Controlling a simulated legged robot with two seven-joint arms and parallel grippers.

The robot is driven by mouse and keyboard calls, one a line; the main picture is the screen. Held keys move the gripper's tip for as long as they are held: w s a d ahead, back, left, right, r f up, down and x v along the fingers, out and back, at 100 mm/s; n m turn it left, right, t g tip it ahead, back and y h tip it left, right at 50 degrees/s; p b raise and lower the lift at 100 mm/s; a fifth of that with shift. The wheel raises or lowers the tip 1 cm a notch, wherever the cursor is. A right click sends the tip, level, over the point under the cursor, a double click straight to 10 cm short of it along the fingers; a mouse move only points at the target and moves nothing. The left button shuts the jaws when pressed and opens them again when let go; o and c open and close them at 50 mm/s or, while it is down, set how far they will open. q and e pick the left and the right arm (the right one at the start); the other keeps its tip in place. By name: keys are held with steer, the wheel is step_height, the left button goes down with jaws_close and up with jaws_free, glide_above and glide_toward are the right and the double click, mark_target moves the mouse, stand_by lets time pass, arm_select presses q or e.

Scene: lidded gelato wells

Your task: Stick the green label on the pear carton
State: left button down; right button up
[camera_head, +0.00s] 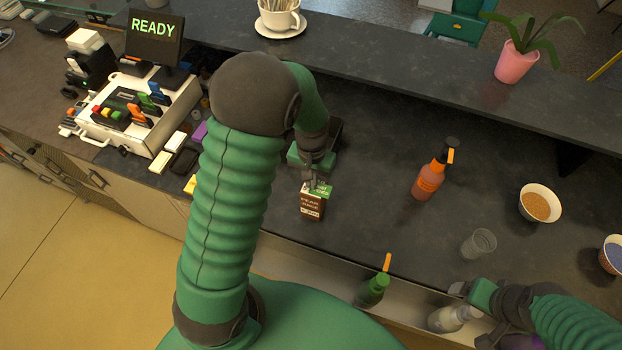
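The pear carton (311,206) is a small brown box with a pale printed front, standing on the dark counter near its front edge. The green label (323,191) is a small bright green piece at the carton's top. My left gripper (311,183) points down right above the carton. Its fingers look closed together on the label; they partly hide the label and the carton's top. I cannot tell whether the label touches the carton. My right gripper (460,289) is low at the right, over the counter's front edge, away from the carton; its finger gap is unclear.
An orange bottle (430,180), a clear cup (479,244) and a bowl (540,203) stand to the right. Green (372,291) and pale (448,318) bottles stand at the front. A machine (140,115) with a READY screen (154,35) is at left. The counter between carton and orange bottle is clear.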

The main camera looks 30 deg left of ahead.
arm_select(q)
steer(key=shift+d, duration=0.5)
steer(key=c, duration=2.1)
jaws_free()
steer(key=o, duration=0.5)
steer(key=shift+a, duration=0.1)
steer(key=shift+w+a, duration=0.1)
steer(key=shift+a, duration=0.2)
arm_select(e)
steer(key=shift+w+d+f, duration=0.1)
steer(key=shift+w+d, duration=0.05)
arm_select(q)
steer(key=shift+r, duration=0.1)
steer(key=shift+w+a+r+b, duration=0.1)
steer(key=shift+r+b, duration=1.6)
steer(key=shift+r, duration=6.55)
arm_select(e)
steer(key=shift+s+x, duration=0.2)
steer(key=shift+x, duration=0.65)
steer(key=shift+s+x, duration=0.2)
steer(key=shift+x, duration=0.65)
arm_select(q)
steer(key=shift+f, duration=0.1)
arm_select(e)
steer(key=shift+s+d+f, duration=0.1)
steer(key=shift+d+f, duration=0.05)
steer(key=shift+d, duration=0.05)
